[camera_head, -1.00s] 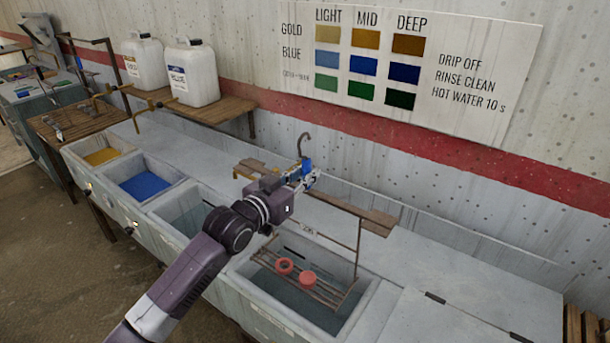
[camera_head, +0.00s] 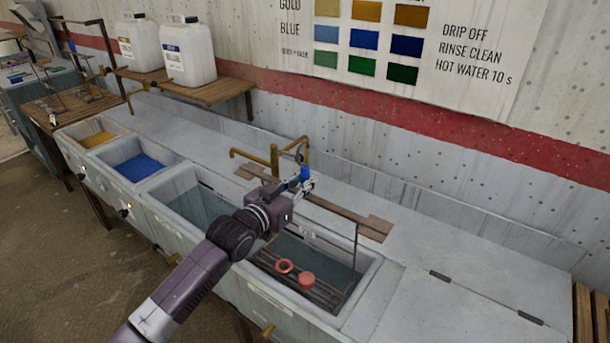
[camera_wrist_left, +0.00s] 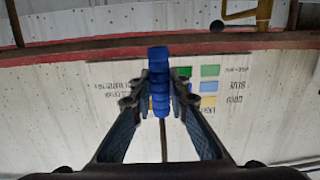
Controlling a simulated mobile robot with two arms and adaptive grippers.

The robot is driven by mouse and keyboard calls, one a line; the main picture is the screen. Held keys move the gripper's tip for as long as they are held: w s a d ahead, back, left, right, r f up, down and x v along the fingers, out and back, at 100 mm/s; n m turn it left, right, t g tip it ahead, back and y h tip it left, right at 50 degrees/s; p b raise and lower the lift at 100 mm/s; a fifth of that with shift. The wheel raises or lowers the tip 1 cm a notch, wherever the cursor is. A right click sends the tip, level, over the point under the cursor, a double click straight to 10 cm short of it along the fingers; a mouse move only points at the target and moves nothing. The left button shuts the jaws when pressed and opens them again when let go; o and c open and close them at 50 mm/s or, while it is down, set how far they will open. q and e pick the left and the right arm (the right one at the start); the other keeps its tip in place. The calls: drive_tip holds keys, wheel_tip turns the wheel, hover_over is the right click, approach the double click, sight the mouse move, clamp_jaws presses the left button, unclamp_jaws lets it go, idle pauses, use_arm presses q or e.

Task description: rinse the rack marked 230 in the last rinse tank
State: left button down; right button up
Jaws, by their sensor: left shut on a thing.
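My left gripper (camera_head: 304,184) is shut on the blue grip of a hanging rack (camera_head: 356,262); the blue grip (camera_wrist_left: 160,85) shows between the fingers in the left wrist view. The rack's wire bottom, bearing two red round pieces (camera_head: 306,279), is inside the rightmost open tank (camera_head: 367,292), below its rim. Whether the pieces are under water is hard to tell. A small tag (camera_head: 308,234) on the rack is too small to read. My forearm hides part of the tank's left side. My right gripper is not in view.
A brass tap (camera_head: 274,157) stands behind the gripper. To the left are a clear-water tank (camera_head: 180,207), a blue tank (camera_head: 136,168) and a gold tank (camera_head: 97,139). A flat lid or counter (camera_head: 455,300) lies right of the tank. White jugs (camera_head: 188,52) stand on a shelf.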

sight(309, 198)
use_arm(q)
wheel_tip(309, 198, down, 7)
drive_tip(key=b, duration=0.4)
drive_tip(key=shift+s, duration=0.15)
drive_tip(key=shift+s+a+p, duration=0.45)
drive_tip(key=shift+s, duration=0.1)
drive_tip(key=shift+w+f, duration=0.1)
drive_tip(key=shift+w, duration=0.05)
drive_tip(key=shift+b+x, duration=1)
drive_tip(key=shift+x, duration=0.5)
drive_tip(key=shift+d, duration=0.1)
drive_tip(key=shift+r, duration=0.25)
idle(1.6)
